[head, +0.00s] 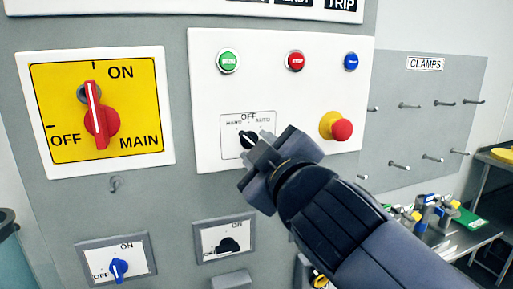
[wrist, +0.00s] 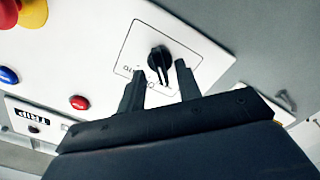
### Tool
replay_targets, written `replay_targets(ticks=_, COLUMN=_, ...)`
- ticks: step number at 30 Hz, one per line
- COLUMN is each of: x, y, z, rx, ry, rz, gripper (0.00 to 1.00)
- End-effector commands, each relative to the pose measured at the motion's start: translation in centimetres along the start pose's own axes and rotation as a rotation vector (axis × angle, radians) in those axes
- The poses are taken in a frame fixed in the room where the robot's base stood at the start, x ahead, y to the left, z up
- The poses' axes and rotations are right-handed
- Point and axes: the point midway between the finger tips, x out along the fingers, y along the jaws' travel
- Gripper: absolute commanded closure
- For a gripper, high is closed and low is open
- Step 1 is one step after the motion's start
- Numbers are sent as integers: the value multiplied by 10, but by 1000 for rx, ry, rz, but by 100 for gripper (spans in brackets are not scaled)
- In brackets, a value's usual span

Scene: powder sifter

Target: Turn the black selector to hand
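The black selector (head: 246,140) sits on a small plate marked HAND on the left, OFF at the top and AUTO on the right. My gripper (head: 262,154) is close in front of it and hides its lower right side in the head view. In the wrist view, the black selector (wrist: 159,60) shows its raised bar near the open fingertips of my gripper (wrist: 159,68), one on each side. The fingers look apart from the knob, with a gap on both sides. I cannot tell for sure which mark the bar points to.
The white panel also carries a green button (head: 228,61), a red button (head: 295,61), a blue button (head: 351,62) and a red mushroom button (head: 341,129) on a yellow base. The red MAIN switch (head: 101,121) is at left. Two smaller selectors, blue (head: 119,269) and black (head: 229,245), lie below.

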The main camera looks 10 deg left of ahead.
Motion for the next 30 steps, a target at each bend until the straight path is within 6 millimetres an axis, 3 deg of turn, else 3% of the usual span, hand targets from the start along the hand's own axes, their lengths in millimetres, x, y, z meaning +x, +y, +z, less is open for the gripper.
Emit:
replay_targets(ticks=9, x=-56, y=-1, z=0, rx=0, ry=5, rz=1, gripper=67)
replay_targets(ticks=15, x=-81, y=-2, z=0, rx=0, ry=4, rz=0, gripper=67)
replay_targets(ticks=30, x=-91, y=-1, z=0, rx=0, ry=0, rz=-1, gripper=67)
